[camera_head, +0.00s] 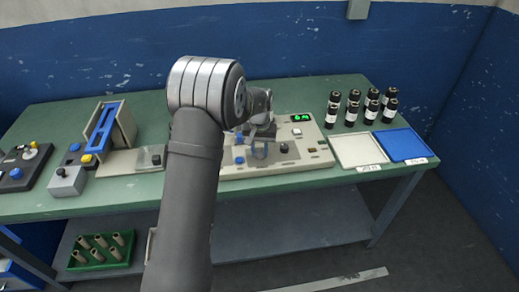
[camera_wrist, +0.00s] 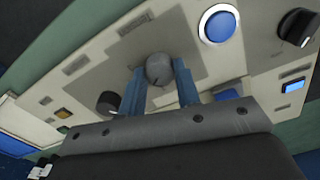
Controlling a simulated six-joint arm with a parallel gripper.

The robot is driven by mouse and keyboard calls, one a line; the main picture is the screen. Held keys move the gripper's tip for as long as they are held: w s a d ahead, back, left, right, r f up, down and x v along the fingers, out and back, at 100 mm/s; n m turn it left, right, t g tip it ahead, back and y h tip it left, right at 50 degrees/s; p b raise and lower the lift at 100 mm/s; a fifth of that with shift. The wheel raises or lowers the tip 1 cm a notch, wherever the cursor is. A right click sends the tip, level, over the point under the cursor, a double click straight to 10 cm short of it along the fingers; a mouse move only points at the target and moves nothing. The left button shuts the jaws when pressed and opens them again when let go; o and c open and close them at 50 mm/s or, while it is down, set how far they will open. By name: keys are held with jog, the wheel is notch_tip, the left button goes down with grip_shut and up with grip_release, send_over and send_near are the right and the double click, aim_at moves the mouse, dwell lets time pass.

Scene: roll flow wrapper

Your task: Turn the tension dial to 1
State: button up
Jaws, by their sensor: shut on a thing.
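The control panel (camera_head: 296,160) of the wrapper lies on the green bench, partly hidden behind my arm in the head view. In the wrist view a round grey dial (camera_wrist: 158,68) with a dark pointer line stands on a grey plate of the panel. My gripper (camera_wrist: 160,80) is shut on this dial, with one blue finger on each side of it. In the head view my gripper (camera_head: 259,151) is pointed down at the panel, and the dial under it is hidden. No scale numbers are readable, so I cannot tell the dial's setting.
Near the held dial are a blue round button (camera_wrist: 218,26), a black knob (camera_wrist: 299,27) and another dark knob (camera_wrist: 110,101). A green display (camera_head: 301,117) is lit. Black-capped bottles (camera_head: 351,108), a white tray (camera_head: 358,149) and a blue tray (camera_head: 402,145) are at right.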

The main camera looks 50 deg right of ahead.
aim_at(259, 152)
jog(key=n, duration=0.7)
dwell(0.6)
jog(key=o, duration=1)
jog(key=shift+c, duration=0.2)
notch_tip(259, 152, up, 18)
jog(key=shift+f, duration=0.25)
notch_tip(259, 152, down, 18)
jog(key=shift+r, duration=0.25)
